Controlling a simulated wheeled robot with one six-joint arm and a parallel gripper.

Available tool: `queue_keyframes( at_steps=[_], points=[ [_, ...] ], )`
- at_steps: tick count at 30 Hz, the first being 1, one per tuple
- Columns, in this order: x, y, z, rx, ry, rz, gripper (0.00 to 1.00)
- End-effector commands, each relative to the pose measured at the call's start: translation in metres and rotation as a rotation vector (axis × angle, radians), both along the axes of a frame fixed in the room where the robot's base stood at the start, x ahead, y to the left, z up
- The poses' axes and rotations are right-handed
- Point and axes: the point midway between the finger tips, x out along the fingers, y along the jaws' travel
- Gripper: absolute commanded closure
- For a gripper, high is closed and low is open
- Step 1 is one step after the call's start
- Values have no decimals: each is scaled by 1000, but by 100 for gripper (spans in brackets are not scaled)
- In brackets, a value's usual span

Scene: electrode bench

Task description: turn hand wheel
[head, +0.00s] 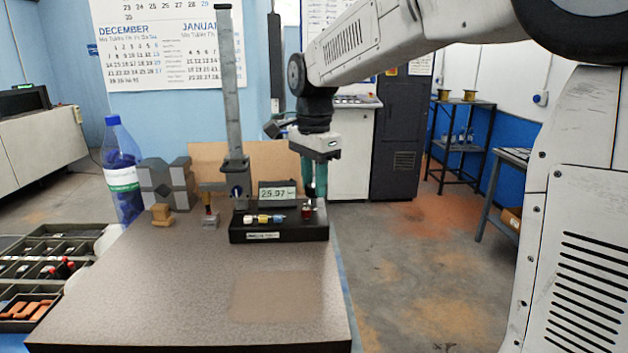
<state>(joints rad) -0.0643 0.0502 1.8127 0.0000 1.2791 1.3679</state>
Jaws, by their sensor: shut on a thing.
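My gripper (314,180) points straight down over the right end of a black instrument base (278,236) on the bench. Its greenish fingers are shut on a small part there, which I take to be the hand wheel; the fingers mostly hide it. A small dark-red piece (308,205) shows at the fingertips. The base carries a digital display (277,193) that seems to read 25.97. A tall grey column (230,90) with a clamp rises behind the base's left end.
The grey bench top (180,290) is clear in front. Parts trays (45,265) lie at far left. A brown board (262,163) stands behind.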

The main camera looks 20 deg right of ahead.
Motion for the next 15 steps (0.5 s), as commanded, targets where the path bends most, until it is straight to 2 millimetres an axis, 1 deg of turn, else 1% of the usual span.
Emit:
queue_keyframes(
  at_steps=[6,15],
  points=[
    [1,0,1,0,-3,-88,92],
    [1,0,1,0,-4,-129,92]
  ],
)
